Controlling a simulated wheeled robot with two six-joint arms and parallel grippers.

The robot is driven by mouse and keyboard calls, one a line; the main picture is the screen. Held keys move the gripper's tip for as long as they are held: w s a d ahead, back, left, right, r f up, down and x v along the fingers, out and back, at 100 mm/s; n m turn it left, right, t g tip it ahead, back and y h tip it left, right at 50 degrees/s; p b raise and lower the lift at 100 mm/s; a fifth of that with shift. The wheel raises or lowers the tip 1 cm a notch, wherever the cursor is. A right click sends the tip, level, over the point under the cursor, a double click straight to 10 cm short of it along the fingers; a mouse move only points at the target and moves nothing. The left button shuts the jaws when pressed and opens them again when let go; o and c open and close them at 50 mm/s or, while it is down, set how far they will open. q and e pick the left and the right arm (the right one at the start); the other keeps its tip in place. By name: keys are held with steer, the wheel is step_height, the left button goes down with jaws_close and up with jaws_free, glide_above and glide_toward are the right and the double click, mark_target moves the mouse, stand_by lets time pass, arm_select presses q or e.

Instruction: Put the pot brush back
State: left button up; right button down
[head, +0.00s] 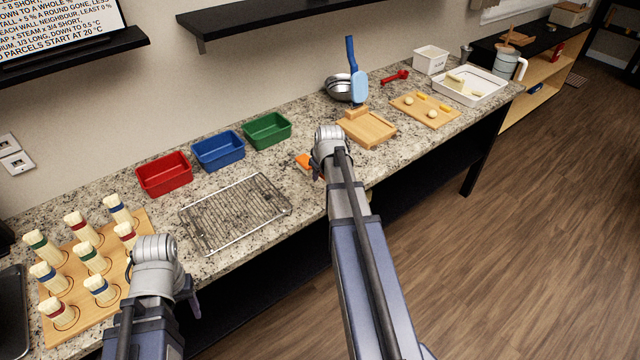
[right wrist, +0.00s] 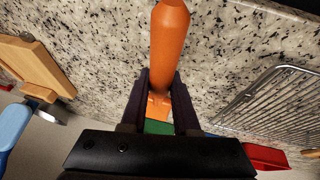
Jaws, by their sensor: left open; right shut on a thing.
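My right gripper (right wrist: 158,95) is shut on an orange-handled tool (right wrist: 168,45), over the counter's front part. In the head view the tool's orange part (head: 303,160) shows just left of my right wrist; its far end is hidden, so I cannot tell if it is the pot brush. A blue long-handled tool (head: 351,55) with a pale blue oval head stands upright at the back, by a wooden stand (head: 368,128). Whether it sits in the stand is unclear. My left gripper (head: 190,296) is open and looks empty, at the front edge near the wooden peg board (head: 112,290).
Red (head: 163,174), blue (head: 217,150) and green (head: 267,130) bins line the back. A wire rack (head: 235,212) lies before them. A metal bowl (head: 339,88), red tool (head: 396,76), cutting board (head: 425,109) and white tray (head: 470,85) are farther right. Black shelves overhang the wall.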

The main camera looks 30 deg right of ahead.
mark_target(320, 189)
step_height(320, 189, down, 4)
steer(key=b, duration=0.3)
steer(key=shift+r, duration=0.3)
steer(key=c, duration=0.7)
jaws_free()
steer(key=shift+o, duration=0.2)
steer(key=shift+r, duration=0.1)
steer(key=p+v, duration=1.1)
steer(key=shift+s+r, duration=0.15)
steer(key=shift+r, duration=0.25)
